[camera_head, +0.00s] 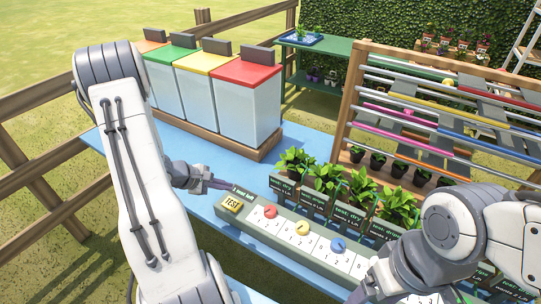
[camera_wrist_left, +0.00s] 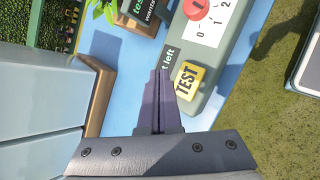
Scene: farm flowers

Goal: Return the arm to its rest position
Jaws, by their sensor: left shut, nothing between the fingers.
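My left gripper (camera_head: 226,184) is shut and empty. In the head view it is above the blue table, just left of the yellow TEST button (camera_head: 233,204). In the left wrist view the shut fingers (camera_wrist_left: 160,75) point at the edge of the grey control panel (camera_wrist_left: 215,60), beside the TEST button (camera_wrist_left: 188,80); whether they touch the panel I cannot tell. My left arm (camera_head: 135,180) stretches in from the lower left. My right arm (camera_head: 460,235) shows at the lower right, and its gripper is not in view.
The panel carries red, yellow and blue knobs (camera_head: 302,228) on numbered dials. Several potted plants (camera_head: 327,178) stand behind it. White bins with coloured lids (camera_head: 245,105) stand at the back left of the blue table (camera_head: 190,150). A rack with coloured rails (camera_head: 430,115) is at the right.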

